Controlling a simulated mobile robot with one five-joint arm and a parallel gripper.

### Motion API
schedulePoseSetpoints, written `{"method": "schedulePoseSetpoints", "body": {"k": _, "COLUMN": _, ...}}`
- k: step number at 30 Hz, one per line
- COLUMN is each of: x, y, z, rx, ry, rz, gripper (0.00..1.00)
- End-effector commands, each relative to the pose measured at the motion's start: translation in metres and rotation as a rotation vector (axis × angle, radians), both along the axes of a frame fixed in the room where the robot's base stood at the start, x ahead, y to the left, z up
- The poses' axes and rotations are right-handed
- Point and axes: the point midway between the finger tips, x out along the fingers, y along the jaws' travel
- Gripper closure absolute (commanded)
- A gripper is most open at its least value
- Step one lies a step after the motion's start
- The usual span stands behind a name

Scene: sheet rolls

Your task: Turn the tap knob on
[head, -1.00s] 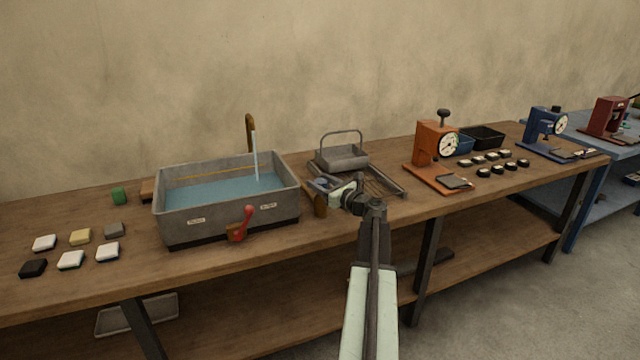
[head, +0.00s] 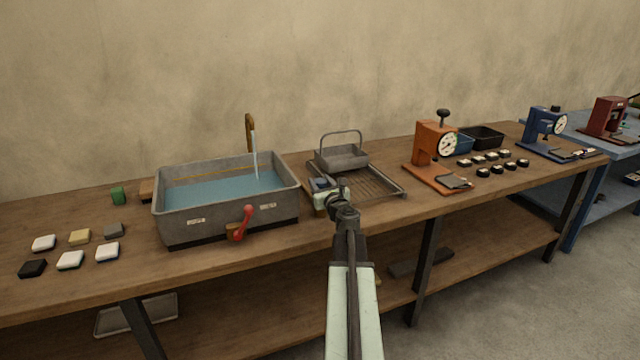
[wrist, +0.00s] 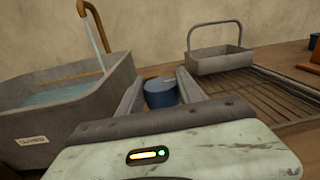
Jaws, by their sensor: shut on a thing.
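A blue round knob (wrist: 160,95) sits between the two grey fingers of my gripper (wrist: 159,88) in the wrist view. In the head view my gripper (head: 321,187) is just right of the grey basin (head: 230,217) and covers most of the knob. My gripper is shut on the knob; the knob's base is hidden. A brass spout (head: 250,130) stands behind the basin, and a thin stream of water (head: 254,160) runs from it into the blue water (head: 225,190). The spout also shows in the wrist view (wrist: 93,20).
A red lever (head: 243,220) sits on the basin's front. A wire rack (head: 375,184) and a grey tray with a handle (head: 343,158) are right of my gripper. An orange press (head: 432,158) stands farther right. Small blocks lie left of the basin.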

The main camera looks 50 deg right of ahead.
Motion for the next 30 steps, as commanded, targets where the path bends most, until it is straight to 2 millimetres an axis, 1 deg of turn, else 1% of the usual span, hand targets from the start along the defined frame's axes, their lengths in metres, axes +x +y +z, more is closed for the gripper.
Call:
{"method": "schedulePoseSetpoints", "body": {"k": 3, "x": 0.0004, "y": 0.0013, "z": 0.0, "rx": -0.001, "ry": 0.0, "rz": -0.057, "gripper": 0.99}}
{"method": "schedulePoseSetpoints", "body": {"k": 10, "x": 0.001, "y": 0.0009, "z": 0.0, "rx": -0.002, "ry": 0.001, "rz": -0.125, "gripper": 0.99}}
{"method": "schedulePoseSetpoints", "body": {"k": 24, "x": 0.0011, "y": 0.0004, "z": 0.0, "rx": -0.002, "ry": 0.001, "rz": -0.141, "gripper": 0.99}}
{"method": "schedulePoseSetpoints", "body": {"k": 25, "x": 0.001, "y": 0.0004, "z": 0.0001, "rx": -0.002, "ry": 0.001, "rz": -0.141, "gripper": 0.53}}
{"method": "schedulePoseSetpoints", "body": {"k": 27, "x": 0.001, "y": 0.0004, "z": 0.0001, "rx": -0.001, "ry": 0.001, "rz": -0.14, "gripper": 0.37}}
{"method": "schedulePoseSetpoints", "body": {"k": 30, "x": 0.001, "y": 0.0004, "z": 0.0001, "rx": -0.001, "ry": 0.001, "rz": -0.14, "gripper": 0.37}}
